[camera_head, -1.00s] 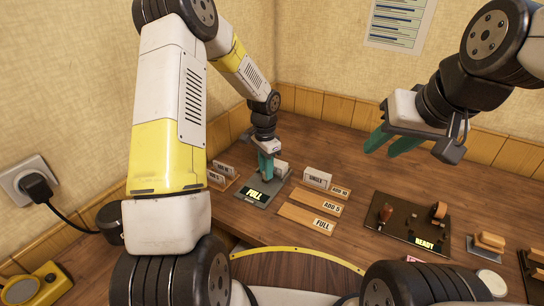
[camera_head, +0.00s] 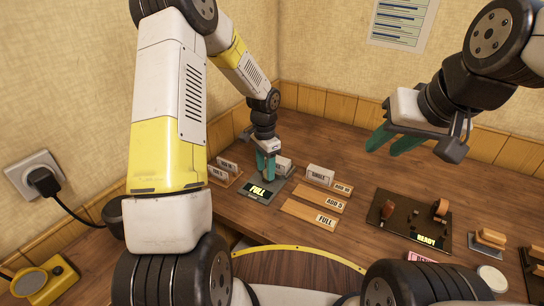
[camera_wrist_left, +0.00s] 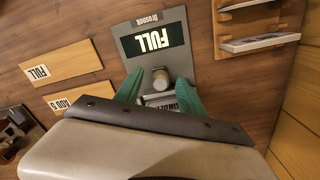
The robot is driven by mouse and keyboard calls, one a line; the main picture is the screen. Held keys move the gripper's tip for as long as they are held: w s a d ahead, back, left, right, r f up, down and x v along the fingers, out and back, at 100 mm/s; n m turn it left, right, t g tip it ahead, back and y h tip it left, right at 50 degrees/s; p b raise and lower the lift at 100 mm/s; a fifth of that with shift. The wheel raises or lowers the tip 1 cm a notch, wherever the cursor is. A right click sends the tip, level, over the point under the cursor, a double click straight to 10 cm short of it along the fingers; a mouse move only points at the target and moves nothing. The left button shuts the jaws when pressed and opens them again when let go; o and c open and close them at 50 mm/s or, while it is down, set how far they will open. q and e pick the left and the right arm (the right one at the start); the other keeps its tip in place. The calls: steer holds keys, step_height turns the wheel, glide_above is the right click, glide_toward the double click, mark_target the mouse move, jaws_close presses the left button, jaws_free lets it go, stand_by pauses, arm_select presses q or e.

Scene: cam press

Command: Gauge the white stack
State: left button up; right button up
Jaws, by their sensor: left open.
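The gauge (camera_head: 277,186) is a grey plate with a lit display reading FULL; it also shows in the left wrist view (camera_wrist_left: 137,63). A small round post (camera_wrist_left: 160,79) stands on it. A pale labelled block (camera_wrist_left: 160,100), apparently a white stack, sits behind the post, partly hidden by my gripper; its edge shows in the head view (camera_head: 285,164). My left gripper (camera_head: 266,174) is low over the gauge, open, its green fingers (camera_wrist_left: 157,96) on either side of the pale block. Contact cannot be told. My right gripper (camera_head: 388,146) is open and empty in the air.
A small rack (camera_head: 224,176) stands left. A dark READY press (camera_head: 410,220) is further right.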

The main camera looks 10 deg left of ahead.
arm_select(q)
step_height(320, 180, up, 7)
steer(key=shift+r, duration=0.15)
stand_by(0.4)
steer(key=shift+a+r, duration=0.1)
steer(key=shift+r, duration=0.3)
steer(key=s+a+r+n+t+h, duration=0.2)
steer(key=s+r+n+t, duration=0.4)
steer(key=s+r, duration=1.4)
steer(key=s+n, duration=0.3)
steer(key=s, duration=0.1)
steer(key=shift+s+r, duration=0.15)
steer(key=shift+r, duration=0.05)
